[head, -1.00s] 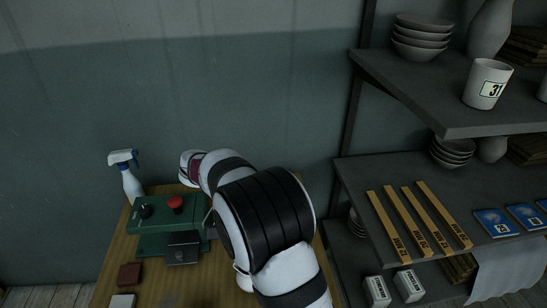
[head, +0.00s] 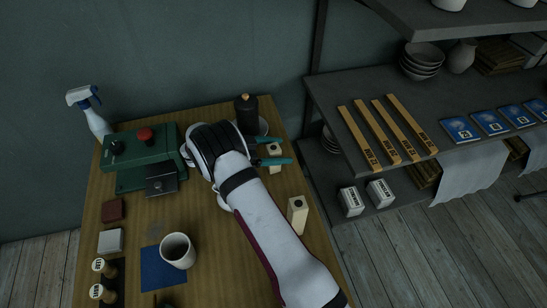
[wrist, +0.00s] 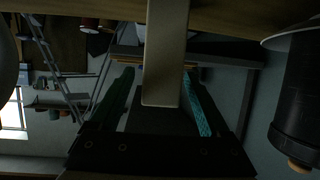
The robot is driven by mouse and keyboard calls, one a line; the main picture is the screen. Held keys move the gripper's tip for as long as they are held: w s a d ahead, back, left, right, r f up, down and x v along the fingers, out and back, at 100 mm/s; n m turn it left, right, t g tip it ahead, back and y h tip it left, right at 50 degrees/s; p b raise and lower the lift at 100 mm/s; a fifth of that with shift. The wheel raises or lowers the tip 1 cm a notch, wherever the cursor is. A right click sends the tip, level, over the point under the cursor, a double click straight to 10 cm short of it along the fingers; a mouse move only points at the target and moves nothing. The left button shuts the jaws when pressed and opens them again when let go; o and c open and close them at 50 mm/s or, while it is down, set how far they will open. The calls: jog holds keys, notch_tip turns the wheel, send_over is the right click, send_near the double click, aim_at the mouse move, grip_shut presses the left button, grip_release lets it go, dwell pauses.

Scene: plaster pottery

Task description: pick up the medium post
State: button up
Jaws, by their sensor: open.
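Two pale, square-sided posts stand upright on the wooden table (head: 205,262). The far post (head: 274,152) is between the teal fingers of my gripper (head: 284,150), partly hidden by them. The near post (head: 297,215) stands closer, right of my forearm, with a dark spot on its top. I cannot tell from size which is the medium one. In the wrist view a pale post (wrist: 165,52) reaches between the open fingers of my gripper (wrist: 158,78). A gap shows on both sides of it, wider on the left.
A black bottle (head: 246,112) stands on a pale dish just behind my gripper; it is also in the wrist view (wrist: 303,95). A green machine (head: 140,150), spray bottle (head: 92,112) and grey mug (head: 177,250) are to the left. A shelf (head: 330,95) stands at right.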

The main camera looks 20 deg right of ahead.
jog(key=shift+x, duration=0.85)
grip_shut()
